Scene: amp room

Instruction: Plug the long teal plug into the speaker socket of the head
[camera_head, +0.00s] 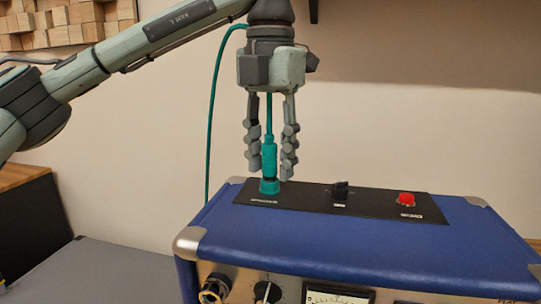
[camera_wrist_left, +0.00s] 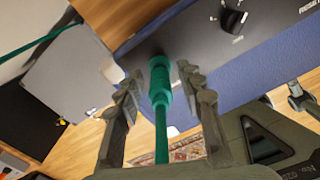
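The long teal plug (camera_head: 269,156) stands upright at the teal ring of the speaker socket (camera_head: 269,186), on the left of the head's black top panel. Its lower end meets the ring; how deep it sits I cannot tell. A teal cable rises from the plug into my left gripper. My left gripper (camera_head: 270,170) points straight down with one finger on each side of the plug. In the left wrist view (camera_wrist_left: 163,72) its fingers stand apart, with narrow gaps to the plug (camera_wrist_left: 160,85), so it is open.
The blue head (camera_head: 330,240) has metal corners. Its top panel carries a black switch (camera_head: 340,190) and a red button (camera_head: 407,199); knobs and a meter (camera_head: 337,296) are on the front. The teal cable (camera_head: 212,110) hangs behind it. A grey surface (camera_head: 100,275) at left looks clear.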

